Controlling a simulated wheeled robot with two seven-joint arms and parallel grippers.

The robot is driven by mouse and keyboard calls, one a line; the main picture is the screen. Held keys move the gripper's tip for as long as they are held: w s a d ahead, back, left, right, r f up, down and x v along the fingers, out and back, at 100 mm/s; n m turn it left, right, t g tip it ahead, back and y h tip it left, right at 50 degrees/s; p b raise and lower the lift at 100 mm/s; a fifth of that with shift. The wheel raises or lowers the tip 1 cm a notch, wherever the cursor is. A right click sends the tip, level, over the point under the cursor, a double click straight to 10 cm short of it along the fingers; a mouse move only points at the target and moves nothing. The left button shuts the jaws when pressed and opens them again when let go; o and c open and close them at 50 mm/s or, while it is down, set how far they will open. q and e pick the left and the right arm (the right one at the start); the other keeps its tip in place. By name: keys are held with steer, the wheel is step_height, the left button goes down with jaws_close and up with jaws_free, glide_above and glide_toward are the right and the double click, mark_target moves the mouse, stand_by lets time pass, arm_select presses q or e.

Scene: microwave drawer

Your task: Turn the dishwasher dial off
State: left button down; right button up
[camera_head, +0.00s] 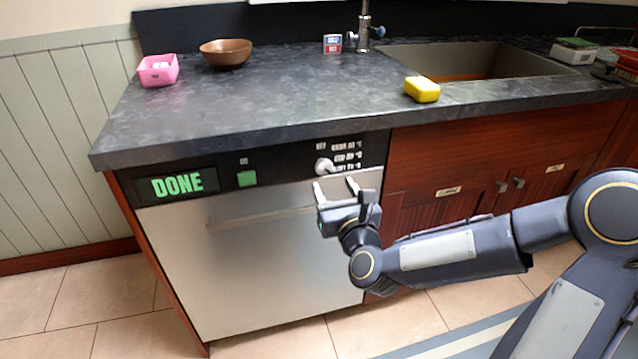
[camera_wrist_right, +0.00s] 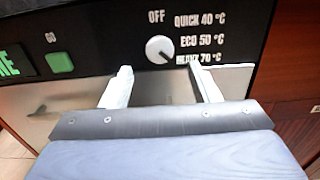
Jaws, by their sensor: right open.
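The dishwasher (camera_head: 265,255) stands under the counter with a steel front and a black panel. Its white round dial (camera_head: 324,166) is at the panel's right end; it also shows in the right wrist view (camera_wrist_right: 159,49). The dial's dark mark points to the lower right, toward the "HEAVY 70 °C" label. "OFF" is printed above the dial at its upper left. My right gripper (camera_head: 335,187) is open and empty just below the dial, apart from it. In the right wrist view its fingers (camera_wrist_right: 160,78) stand either side of the dial's lower area. My left gripper is not in view.
A green button (camera_head: 247,178) and a display reading "DONE" (camera_head: 178,185) are left of the dial. The dishwasher's handle bar runs below the panel. The counter edge (camera_head: 250,138) overhangs above. A yellow sponge (camera_head: 422,90), brown bowl (camera_head: 226,53) and pink container (camera_head: 158,71) stand on the counter.

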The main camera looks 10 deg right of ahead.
mark_target(325, 170)
steer(key=w, duration=0.7)
steer(key=shift+a, duration=0.1)
steer(key=shift+s, duration=0.1)
steer(key=c, duration=1)
steer(key=shift+o, duration=0.2)
